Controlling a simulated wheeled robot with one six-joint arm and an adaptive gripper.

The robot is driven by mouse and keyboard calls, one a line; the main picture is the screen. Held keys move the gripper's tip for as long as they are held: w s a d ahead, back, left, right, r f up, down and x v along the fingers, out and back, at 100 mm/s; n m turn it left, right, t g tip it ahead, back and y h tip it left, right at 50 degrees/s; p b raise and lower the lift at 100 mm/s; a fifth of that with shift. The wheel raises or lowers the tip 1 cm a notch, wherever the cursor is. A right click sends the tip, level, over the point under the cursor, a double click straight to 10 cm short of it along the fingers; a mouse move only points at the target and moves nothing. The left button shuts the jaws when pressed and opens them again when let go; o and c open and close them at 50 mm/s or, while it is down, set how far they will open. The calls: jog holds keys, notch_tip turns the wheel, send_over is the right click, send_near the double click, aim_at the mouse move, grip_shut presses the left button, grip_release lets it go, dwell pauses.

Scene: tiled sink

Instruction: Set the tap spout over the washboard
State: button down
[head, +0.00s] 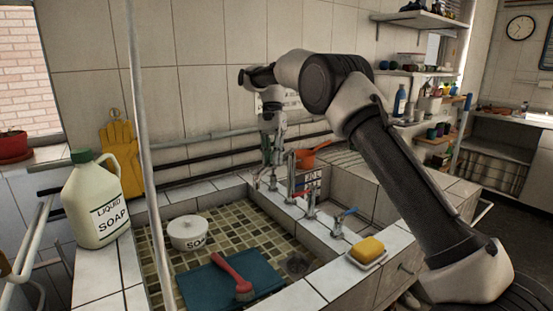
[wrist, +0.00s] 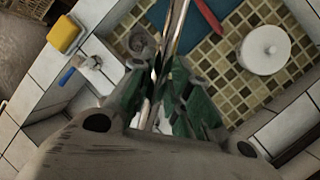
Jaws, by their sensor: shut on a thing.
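My gripper (head: 270,148) reaches down at the taps on the divider between the two basins. In the wrist view, its green-padded fingers (wrist: 165,95) are closed around a chrome tap spout (wrist: 180,30). A ribbed slab (head: 345,157) lies behind the right basin. I cannot tell for sure which of these is the washboard.
A white soap bowl (head: 188,234) stands in the left basin. A large soap jug (head: 95,205) stands on the left ledge. A pale pole rises in front.

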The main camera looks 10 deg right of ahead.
jog(key=shift+r, duration=0.1)
dwell(0.3)
jog(key=c, duration=1.3)
grip_release()
jog(key=shift+c, duration=0.2)
